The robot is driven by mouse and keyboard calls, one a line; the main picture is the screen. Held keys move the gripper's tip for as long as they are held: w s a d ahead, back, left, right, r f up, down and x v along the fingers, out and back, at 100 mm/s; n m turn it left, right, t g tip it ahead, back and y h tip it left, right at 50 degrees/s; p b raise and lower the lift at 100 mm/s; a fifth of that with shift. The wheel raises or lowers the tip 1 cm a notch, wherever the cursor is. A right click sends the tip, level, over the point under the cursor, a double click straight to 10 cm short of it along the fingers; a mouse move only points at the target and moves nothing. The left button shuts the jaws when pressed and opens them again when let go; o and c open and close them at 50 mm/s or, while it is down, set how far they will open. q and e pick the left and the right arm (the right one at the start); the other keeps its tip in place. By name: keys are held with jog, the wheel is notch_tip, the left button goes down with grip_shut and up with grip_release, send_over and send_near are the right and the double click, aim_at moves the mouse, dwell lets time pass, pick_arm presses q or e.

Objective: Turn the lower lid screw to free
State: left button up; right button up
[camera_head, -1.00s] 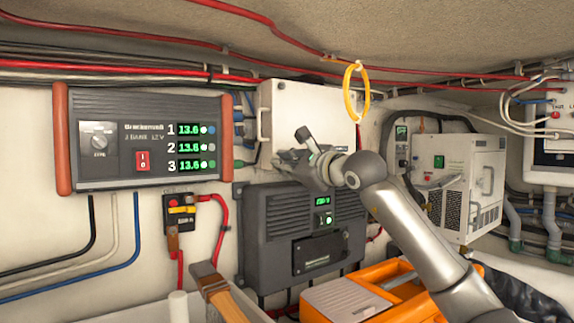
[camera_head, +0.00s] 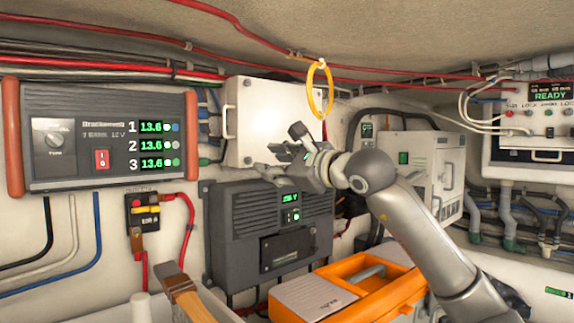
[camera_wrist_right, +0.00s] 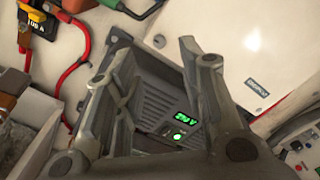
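The lower lid screw (camera_head: 248,160) looks like a small dark round spot near the lower left corner of the white box lid (camera_head: 262,118). In the right wrist view the screw (camera_wrist_right: 159,41) shows on the pale lid, between and beyond the fingertips. My right gripper (camera_head: 273,160) is in front of the box's lower edge, just right of the screw in the head view. Its fingers (camera_wrist_right: 150,68) stand apart with nothing between them, and they look clear of the screw. The screw's slot is too small to read. My left gripper is not in view.
A dark grey unit with a green display (camera_head: 268,232) is mounted below the box. A yellow ring (camera_head: 320,88) hangs in front of the box's upper right. An orange toolbox (camera_head: 385,300) lies beneath my right arm. A wooden-handled tool (camera_head: 185,292) stands at lower left.

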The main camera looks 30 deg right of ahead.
jog(key=s, duration=0.4)
jog(key=shift+d, duration=0.25)
